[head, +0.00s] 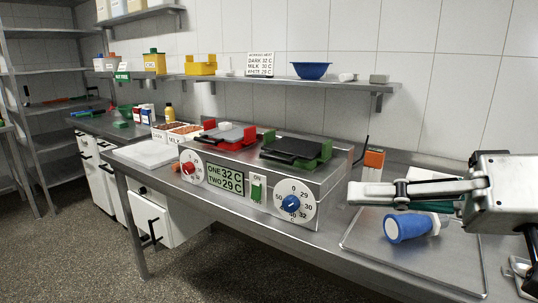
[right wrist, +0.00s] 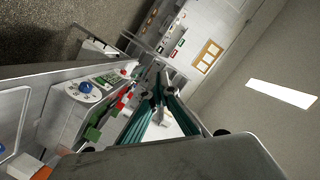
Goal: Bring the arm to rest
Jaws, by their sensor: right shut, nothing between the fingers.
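My right gripper (head: 358,193) reaches in from the right edge of the head view, its fingers pointing left. It is shut and empty, held above the metal counter in front of the wall and to the right of the tempering machine. In the right wrist view, my right gripper (right wrist: 160,85) shows its fingers together at the tips with nothing between them. My left gripper is in neither view.
The tempering machine (head: 250,194) with dials stands left of the gripper. A blue and white roll-shaped object (head: 407,227) lies on a metal tray (head: 385,262) below the gripper. An orange-topped box (head: 373,160) stands behind. A shelf (head: 350,88) runs along the wall.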

